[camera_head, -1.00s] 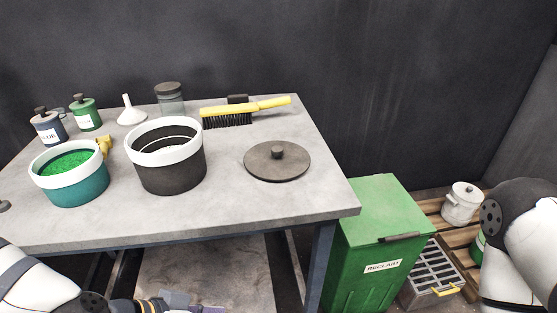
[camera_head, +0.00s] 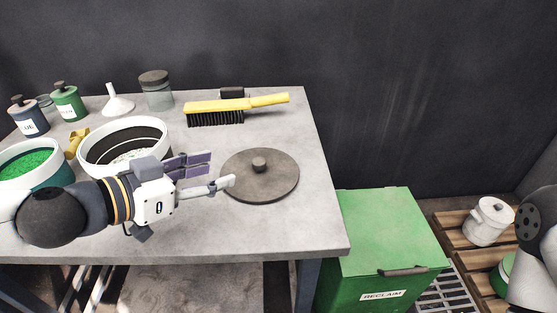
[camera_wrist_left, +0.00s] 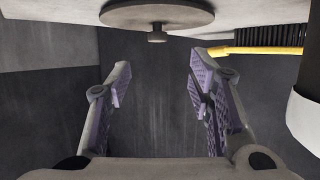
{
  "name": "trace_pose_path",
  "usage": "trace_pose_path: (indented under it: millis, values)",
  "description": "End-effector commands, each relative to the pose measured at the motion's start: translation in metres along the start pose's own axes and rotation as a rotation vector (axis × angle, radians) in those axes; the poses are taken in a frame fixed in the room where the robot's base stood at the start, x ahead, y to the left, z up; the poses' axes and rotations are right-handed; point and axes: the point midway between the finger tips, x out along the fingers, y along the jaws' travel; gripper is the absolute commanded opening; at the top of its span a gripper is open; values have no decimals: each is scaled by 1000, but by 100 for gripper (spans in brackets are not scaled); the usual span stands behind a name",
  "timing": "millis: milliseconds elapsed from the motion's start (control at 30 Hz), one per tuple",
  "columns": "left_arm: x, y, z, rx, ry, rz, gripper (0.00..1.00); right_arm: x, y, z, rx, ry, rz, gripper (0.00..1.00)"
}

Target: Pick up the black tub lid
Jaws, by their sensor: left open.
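The black tub lid (camera_head: 277,179) is a flat dark disc with a small round knob (camera_head: 259,163) on top. It lies on the grey table (camera_head: 220,240), right of the black tub with the white rim (camera_head: 84,155). My left gripper (camera_head: 220,172) is open and empty, with its fingers pointing right at the lid's left edge in the head view. In the left wrist view the lid (camera_wrist_left: 185,17) is at the top, beyond the open fingertips (camera_wrist_left: 158,72). No right gripper is in view; part of my right arm shows at the right edge.
A yellow brush (camera_head: 215,112) lies behind the lid. A tub of green grains (camera_head: 30,160), bottles, a funnel (camera_head: 117,101) and a jar (camera_head: 156,92) stand at the left and back. A green reclaim bin (camera_head: 390,230) stands right of the table. The table is clear right of the lid.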

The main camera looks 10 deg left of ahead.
Motion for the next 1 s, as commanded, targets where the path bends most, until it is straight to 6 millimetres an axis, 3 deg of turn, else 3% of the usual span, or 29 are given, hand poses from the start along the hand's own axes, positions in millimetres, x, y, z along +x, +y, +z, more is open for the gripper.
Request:
trace_pose_path:
  millis: [33, 200, 367, 600, 867, 1000]
  values:
    - [12, 1, 11, -4, -15, 7, 48, 13, 0, 8, -1, -36, 1, 28]
    - [52, 2, 14, -5, -17, 7, 48, 40, 1, 23, -3, -108, 5, 28]
    - [71, 1, 8, -4, -10, 3, 48, 47, 1, 25, -3, -121, 6, 28]
    - [113, 4, 6, -4, -10, 3, 48, 61, 2, 31, -4, -153, 7, 28]
    - [118, 4, 1, -3, -4, 1, 48, 61, 2, 31, -5, -152, 8, 28]
    - [118, 4, 1, -2, -4, 1, 21, 61, 2, 31, -5, -152, 8, 28]
